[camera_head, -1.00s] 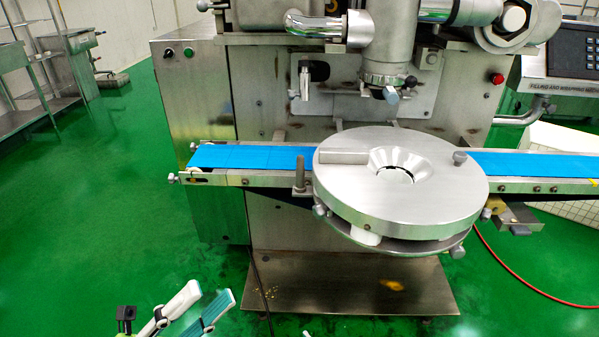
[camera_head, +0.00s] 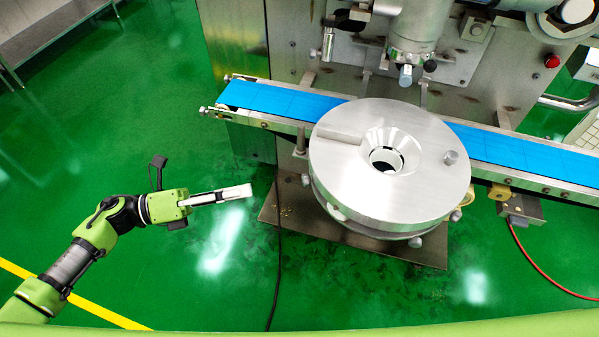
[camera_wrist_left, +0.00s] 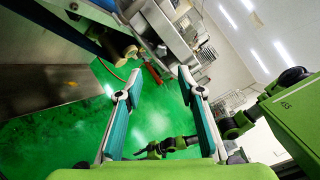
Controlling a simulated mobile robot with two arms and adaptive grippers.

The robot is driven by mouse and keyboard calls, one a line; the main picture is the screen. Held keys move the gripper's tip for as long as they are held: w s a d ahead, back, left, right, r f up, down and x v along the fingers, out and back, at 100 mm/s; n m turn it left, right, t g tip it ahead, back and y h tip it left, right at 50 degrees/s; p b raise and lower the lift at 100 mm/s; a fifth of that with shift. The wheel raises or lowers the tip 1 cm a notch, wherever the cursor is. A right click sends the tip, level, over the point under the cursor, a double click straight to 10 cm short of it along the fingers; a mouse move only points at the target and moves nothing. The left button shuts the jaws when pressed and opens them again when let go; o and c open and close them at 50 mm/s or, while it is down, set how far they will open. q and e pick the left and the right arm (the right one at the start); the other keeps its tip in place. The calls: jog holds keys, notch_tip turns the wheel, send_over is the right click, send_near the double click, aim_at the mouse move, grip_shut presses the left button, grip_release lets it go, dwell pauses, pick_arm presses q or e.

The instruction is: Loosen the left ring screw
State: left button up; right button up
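The machine's round metal disc (camera_head: 350,170) has a funnel-like opening and a ring beneath its rim. A small knob (camera_head: 337,212) shows at the lower left of this ring, another knob (camera_head: 414,242) at its lower front. I cannot tell for sure which is the left ring screw. My left gripper (camera_head: 245,191) is left of the disc, apart from it, pointing right. In the left wrist view its two fingers (camera_wrist_left: 159,78) are spread with nothing between them. My right gripper (camera_wrist_left: 145,151) shows small and far off in the left wrist view; its fingers are unclear.
The blue conveyor belt (camera_head: 270,99) runs behind the disc, with a metal post (camera_head: 300,140) near its front edge. A metal base plate (camera_head: 290,225) lies on the floor under the disc. A black cable (camera_head: 279,255) hangs between gripper and machine. Green floor around my left arm is clear.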

aim_at(302, 179)
pick_arm(q)
jog(key=p+x, duration=0.1)
jog(key=x, duration=0.4)
jog(key=p+x, duration=0.1)
jog(key=x, duration=0.4)
jog(key=shift+d+r+p, duration=0.25)
jog(key=shift+p, duration=0.15)
jog(key=shift+x, duration=0.8)
jog(key=shift+f, duration=0.15)
grip_shut()
